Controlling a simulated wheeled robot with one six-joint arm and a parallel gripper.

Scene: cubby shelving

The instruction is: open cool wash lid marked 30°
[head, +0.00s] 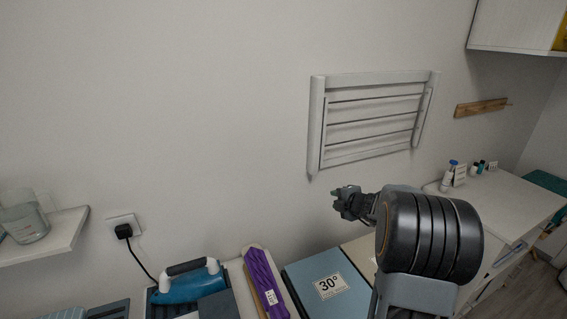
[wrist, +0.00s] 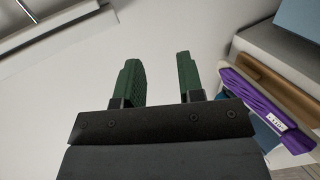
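The lid marked 30° (head: 328,287) is a flat blue-grey panel with a white label, at the bottom centre of the head view. It looks closed and lies flat. My gripper (head: 343,202) is raised above and to the right of the lid, in front of the wall. In the wrist view my gripper (wrist: 163,80) shows two green fingers set apart, with nothing between them. A blue-grey panel edge (wrist: 299,18) shows at the top right of the wrist view; I cannot tell if it is the lid.
A purple item (head: 264,283) lies left of the lid, beside a blue iron (head: 188,281). A white drying rack (head: 372,122) hangs on the wall above my gripper. A white counter (head: 500,204) with small bottles stands to the right. The wall is otherwise mostly bare.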

